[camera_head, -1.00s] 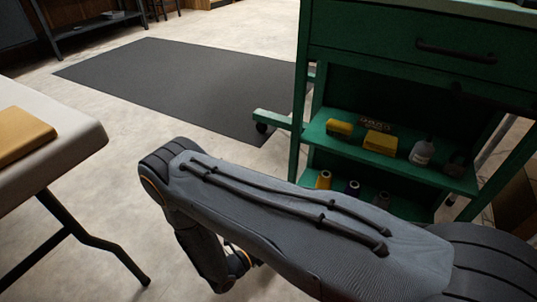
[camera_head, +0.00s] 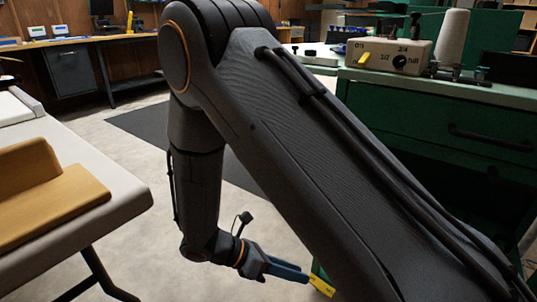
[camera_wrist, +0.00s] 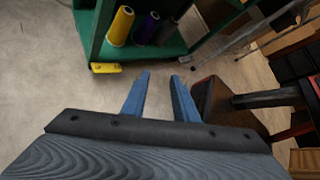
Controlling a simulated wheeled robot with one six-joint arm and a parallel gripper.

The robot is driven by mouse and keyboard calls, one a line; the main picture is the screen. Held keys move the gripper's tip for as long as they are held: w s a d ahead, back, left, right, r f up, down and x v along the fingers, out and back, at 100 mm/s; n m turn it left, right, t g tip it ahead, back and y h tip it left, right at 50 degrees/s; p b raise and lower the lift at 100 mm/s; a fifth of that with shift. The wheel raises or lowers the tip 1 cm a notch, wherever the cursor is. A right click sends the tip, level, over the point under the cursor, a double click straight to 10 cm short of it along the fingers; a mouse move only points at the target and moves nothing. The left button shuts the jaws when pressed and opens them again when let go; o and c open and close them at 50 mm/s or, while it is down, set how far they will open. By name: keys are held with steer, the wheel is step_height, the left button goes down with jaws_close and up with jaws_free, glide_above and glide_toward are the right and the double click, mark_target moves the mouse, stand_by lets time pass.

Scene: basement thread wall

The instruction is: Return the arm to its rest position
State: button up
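My arm (camera_head: 300,150) is bent, with its elbow high in the head view and the forearm hanging down. My gripper (camera_head: 308,275) is low beside the green cart. In the wrist view my gripper (camera_wrist: 160,80) has its two blue fingers apart with only floor visible between them. Nothing is held. Part of the arm's base is out of the picture.
The green cart (camera_head: 450,125) stands at the right, with a control box (camera_head: 390,52) on top. Its lower shelf (camera_wrist: 145,50) holds thread spools; a yellow piece (camera_wrist: 105,67) is at its corner. A pale table (camera_head: 125,195) is at the left.

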steer(key=s+a+r+m+y+p, duration=0.1)
steer(key=s+a+r+m+y, duration=0.25)
steer(key=s+r+m, duration=0.4)
steer(key=s+a+r+m+y+p, duration=0.15)
steer(key=s+r+m+y, duration=0.3)
steer(key=r, duration=0.55)
steer(key=s+a+r+m+y, duration=0.3)
steer(key=s+r+m+y, duration=0.25)
steer(key=r, duration=0.25)
steer(key=d+r+m+p, duration=0.2)
steer(key=d+r+p, duration=0.5)
steer(key=p, duration=0.5)
steer(key=d+r+m+h+p, duration=0.1)
steer(key=d+r+m+p, duration=0.2)
steer(key=d+r+p, duration=0.4)
steer(key=d+r+m+p, duration=0.2)
steer(key=d+r+p, duration=0.5)
steer(key=r+p, duration=0.8)
steer(key=p, duration=0.4)
steer(key=shift+r+g+h, duration=0.2)
steer(key=shift+g+h, duration=0.1)
steer(key=shift+h, duration=0.05)
steer(key=shift+m, duration=0.25)
